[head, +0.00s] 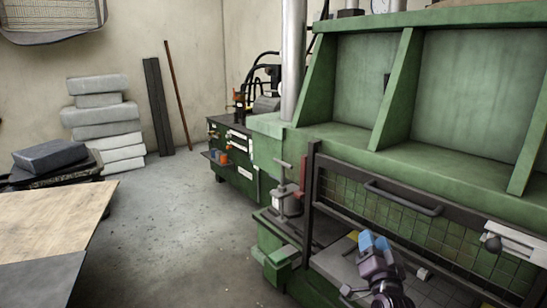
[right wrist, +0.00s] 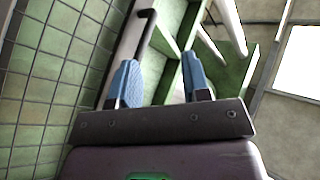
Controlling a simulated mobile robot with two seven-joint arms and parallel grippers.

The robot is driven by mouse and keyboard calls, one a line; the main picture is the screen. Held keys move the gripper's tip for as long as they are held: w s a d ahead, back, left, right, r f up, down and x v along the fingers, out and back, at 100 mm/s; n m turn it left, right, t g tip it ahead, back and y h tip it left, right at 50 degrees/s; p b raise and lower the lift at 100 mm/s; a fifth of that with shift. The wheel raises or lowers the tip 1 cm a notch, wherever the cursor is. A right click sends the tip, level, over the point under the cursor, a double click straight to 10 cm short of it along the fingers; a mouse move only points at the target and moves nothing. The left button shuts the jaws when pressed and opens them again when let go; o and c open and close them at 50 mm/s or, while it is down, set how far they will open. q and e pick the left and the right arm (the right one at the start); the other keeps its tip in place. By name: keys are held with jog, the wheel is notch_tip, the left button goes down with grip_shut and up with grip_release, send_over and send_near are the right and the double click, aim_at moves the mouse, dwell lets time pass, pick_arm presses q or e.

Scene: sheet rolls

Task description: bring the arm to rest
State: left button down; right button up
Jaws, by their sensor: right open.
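My right gripper (head: 373,243) is low in the head view, right of the middle, in front of the green machine (head: 345,90). Its two blue fingertips also show in the right wrist view (right wrist: 158,82), spread apart with nothing between them. The fingers point up towards the machine's tiled panel (head: 390,208) and dark handle (head: 403,198). In the head view part of the grey bed (head: 345,268) is hidden behind the gripper. My left gripper is not in view.
A small light block (head: 423,274) lies on the bed right of my gripper. A grey clamp-like fitting (head: 286,195) stands left of the panel. A wooden table top (head: 50,220) is at the left. Grey floor (head: 180,215) lies open between table and machine.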

jog(key=s+d+f+n+g, duration=0.1)
jog(key=s+f+n+g, duration=0.1)
jog(key=s+f, duration=0.5)
jog(key=s+d+f+n+g+p, duration=0.1)
jog(key=s+f+n+g, duration=0.2)
jog(key=s+f, duration=0.5)
jog(key=s+d+f+n+g+y+p, duration=0.1)
jog(key=s+f+n+g, duration=0.2)
jog(key=s, duration=2)
notch_tip(320, 180, down, 5)
jog(key=shift+s+f+g, duration=0.1)
jog(key=shift+s+g, duration=0.15)
jog(key=shift+g, duration=0.85)
jog(key=shift+o, duration=0.3)
jog(key=shift+w, duration=0.1)
